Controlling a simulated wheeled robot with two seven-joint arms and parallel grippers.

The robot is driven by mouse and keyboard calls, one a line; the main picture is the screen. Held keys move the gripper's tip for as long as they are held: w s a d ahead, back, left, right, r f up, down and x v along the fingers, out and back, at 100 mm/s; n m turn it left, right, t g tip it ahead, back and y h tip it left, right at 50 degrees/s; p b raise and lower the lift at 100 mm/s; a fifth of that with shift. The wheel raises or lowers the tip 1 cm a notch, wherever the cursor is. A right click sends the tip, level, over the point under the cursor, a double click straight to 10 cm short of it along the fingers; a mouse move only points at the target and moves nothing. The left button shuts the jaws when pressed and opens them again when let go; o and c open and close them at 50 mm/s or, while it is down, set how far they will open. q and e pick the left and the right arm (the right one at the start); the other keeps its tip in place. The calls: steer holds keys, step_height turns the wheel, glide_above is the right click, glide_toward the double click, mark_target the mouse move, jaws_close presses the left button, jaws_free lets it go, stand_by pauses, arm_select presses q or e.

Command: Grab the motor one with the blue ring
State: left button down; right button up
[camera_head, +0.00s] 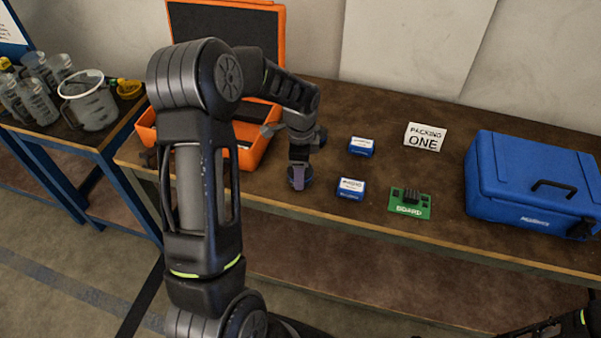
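My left arm comes up through the picture and bends over the workbench (400,119), pointing down. Its gripper (299,178) is low over the bench, between the open orange case (257,151) and the small blue boxes. A dark part with a bluish-purple patch shows at its lower end; I cannot tell whether this is a finger or a held motor. No blue ring is clearly visible, and I cannot pick out a motor for certain. My arm hides part of the case. Only a bit of my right arm shows at the bottom right; its gripper is out of view.
A large blue case (532,181) stands at the right. A side table at left holds clear jugs (90,103).

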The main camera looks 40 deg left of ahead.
arm_select(q)
step_height(320, 180, up, 9)
steer(key=shift+r+b, duration=0.1)
steer(key=shift+b, duration=0.55)
stand_by(0.4)
